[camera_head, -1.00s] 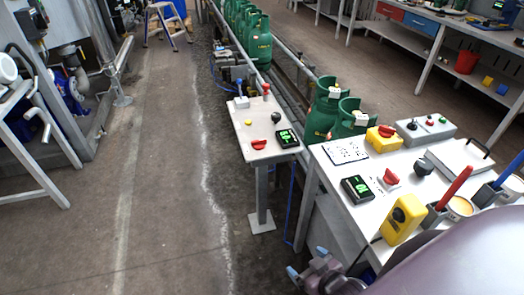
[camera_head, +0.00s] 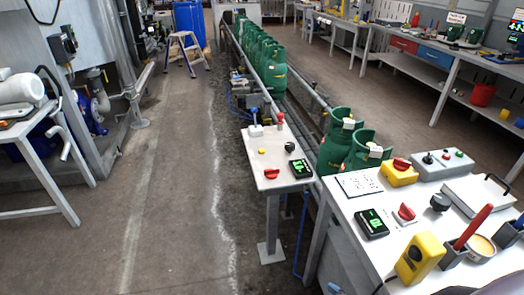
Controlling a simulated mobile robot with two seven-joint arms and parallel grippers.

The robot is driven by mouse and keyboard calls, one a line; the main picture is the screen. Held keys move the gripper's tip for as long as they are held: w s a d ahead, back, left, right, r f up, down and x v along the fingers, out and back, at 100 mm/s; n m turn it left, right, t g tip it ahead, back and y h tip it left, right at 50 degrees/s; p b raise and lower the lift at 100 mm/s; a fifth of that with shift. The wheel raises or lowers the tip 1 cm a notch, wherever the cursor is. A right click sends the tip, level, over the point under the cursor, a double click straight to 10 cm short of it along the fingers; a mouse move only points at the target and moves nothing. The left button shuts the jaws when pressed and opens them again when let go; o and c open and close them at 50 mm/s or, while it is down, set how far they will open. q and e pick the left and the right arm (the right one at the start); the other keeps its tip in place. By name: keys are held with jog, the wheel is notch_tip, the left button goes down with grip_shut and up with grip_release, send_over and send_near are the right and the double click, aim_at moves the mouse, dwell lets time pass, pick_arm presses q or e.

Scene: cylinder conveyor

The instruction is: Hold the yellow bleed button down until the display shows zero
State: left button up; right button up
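The yellow button (camera_head: 262,151) is a small round cap on the narrow white side table (camera_head: 268,185). On the same table are a red knob (camera_head: 271,173), a black knob (camera_head: 290,147) and a black display (camera_head: 300,168) with green digits too small to read. A second, similar display (camera_head: 372,223) lies on the larger white bench at right. Only a small bluish tip, seemingly of my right gripper (camera_head: 335,288), shows at the bottom edge; it is well apart from the yellow button. My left gripper is out of view.
The larger bench (camera_head: 347,212) carries a yellow box (camera_head: 419,258), a red knob (camera_head: 405,212) and a grey control box (camera_head: 443,164). Green cylinders (camera_head: 334,143) line the conveyor behind. The floor aisle (camera_head: 170,200) to the left is clear, with a stepladder (camera_head: 186,52) farther off.

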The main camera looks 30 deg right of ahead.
grip_shut()
dwell(0.3)
dwell(1.2)
